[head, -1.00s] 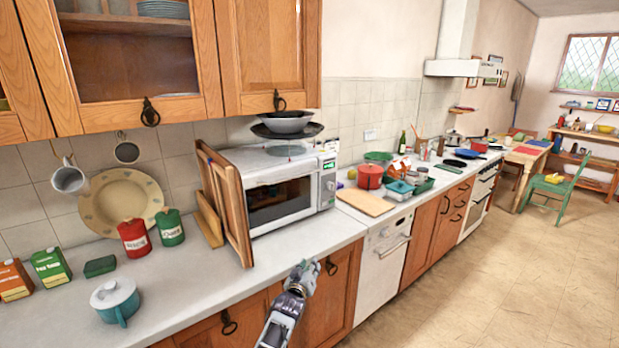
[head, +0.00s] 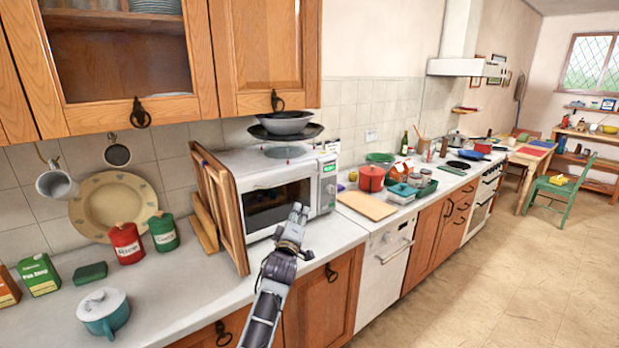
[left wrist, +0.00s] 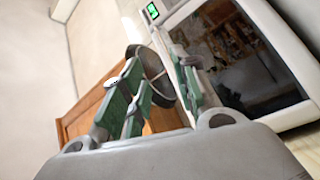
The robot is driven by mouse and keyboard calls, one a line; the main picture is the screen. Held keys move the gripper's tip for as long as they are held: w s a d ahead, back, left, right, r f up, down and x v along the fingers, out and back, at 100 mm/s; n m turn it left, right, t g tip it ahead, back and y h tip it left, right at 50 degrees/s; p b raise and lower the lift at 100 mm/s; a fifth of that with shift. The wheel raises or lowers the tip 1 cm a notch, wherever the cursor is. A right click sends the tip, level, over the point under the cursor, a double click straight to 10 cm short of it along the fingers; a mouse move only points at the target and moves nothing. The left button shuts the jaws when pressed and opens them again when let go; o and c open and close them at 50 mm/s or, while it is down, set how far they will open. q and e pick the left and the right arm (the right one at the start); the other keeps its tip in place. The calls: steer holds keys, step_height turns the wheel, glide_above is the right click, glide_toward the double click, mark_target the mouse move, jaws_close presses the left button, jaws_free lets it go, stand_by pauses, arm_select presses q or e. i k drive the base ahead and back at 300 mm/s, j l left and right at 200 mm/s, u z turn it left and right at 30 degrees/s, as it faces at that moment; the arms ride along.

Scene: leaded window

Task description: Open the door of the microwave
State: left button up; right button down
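The white microwave (head: 328,190) stands on the counter with its door (head: 247,215) shut and its dark window facing the room. Its green display and control panel are on the right of its front. My left gripper (head: 298,210) is in front of the microwave, over the right part of the door, and hides part of it. In the left wrist view the gripper (left wrist: 155,92) is open, with green-padded fingers apart and the microwave door (left wrist: 240,60) on the right. Whether a finger touches the door I cannot tell. My right gripper is not in view.
A wooden rack (head: 225,205) stands against the microwave's left side. Dark pans (head: 286,124) sit on top. A cutting board (head: 366,205) and red pot (head: 371,178) are to the right. The floor (head: 480,290) in front is clear.

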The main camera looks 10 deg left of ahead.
mark_target(264, 210)
steer(key=i+j, duration=0.15)
steer(key=i, duration=0.25)
steer(key=i+j, duration=0.1)
steer(key=i, duration=0.35)
